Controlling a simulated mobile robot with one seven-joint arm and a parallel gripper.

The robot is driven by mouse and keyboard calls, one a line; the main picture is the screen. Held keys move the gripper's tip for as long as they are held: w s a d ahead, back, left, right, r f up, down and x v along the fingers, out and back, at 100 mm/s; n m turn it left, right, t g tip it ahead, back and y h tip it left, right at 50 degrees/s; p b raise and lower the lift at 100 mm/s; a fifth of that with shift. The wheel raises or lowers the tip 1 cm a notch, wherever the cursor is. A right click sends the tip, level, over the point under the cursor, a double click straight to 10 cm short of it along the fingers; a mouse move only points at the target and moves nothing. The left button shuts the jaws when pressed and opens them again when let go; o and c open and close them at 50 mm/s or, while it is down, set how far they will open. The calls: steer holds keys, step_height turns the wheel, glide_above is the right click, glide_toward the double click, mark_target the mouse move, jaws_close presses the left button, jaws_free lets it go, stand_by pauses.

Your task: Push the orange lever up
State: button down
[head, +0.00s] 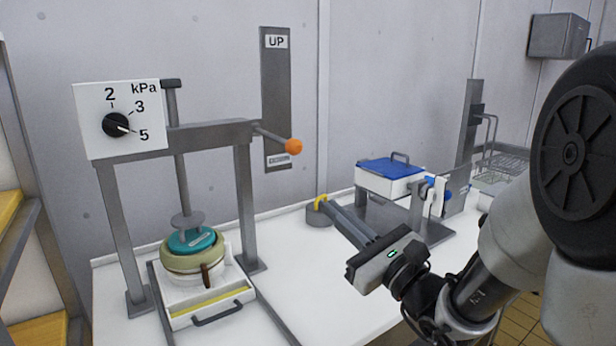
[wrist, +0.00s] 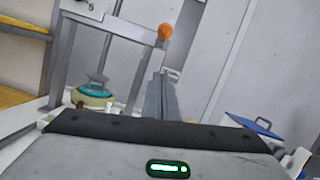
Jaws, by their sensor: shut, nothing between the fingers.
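The orange lever knob (head: 293,146) is at the end of a grey rod on the press frame (head: 212,135). The rod slopes down to the right, in front of a grey plate (head: 277,100) marked UP at the top and DOWN at the bottom. The knob is near the lower part of that plate. My gripper (head: 326,205) is shut and empty, below and to the right of the knob and apart from it. In the wrist view the knob (wrist: 165,31) shows just beyond the tips of my fingers (wrist: 160,76).
A dial panel (head: 118,120) is on the press frame's left. A teal-topped pot (head: 193,240) stands under the press. A grey weight with a yellow handle (head: 319,212) is behind my fingers. A blue-lidded white box (head: 390,178) stands to the right.

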stand_by(0.3)
steer(key=w+a+r, duration=0.6)
steer(key=w, duration=0.1)
steer(key=shift+a+r, duration=0.25)
steer(key=shift+r, duration=0.05)
steer(key=shift+w, duration=0.1)
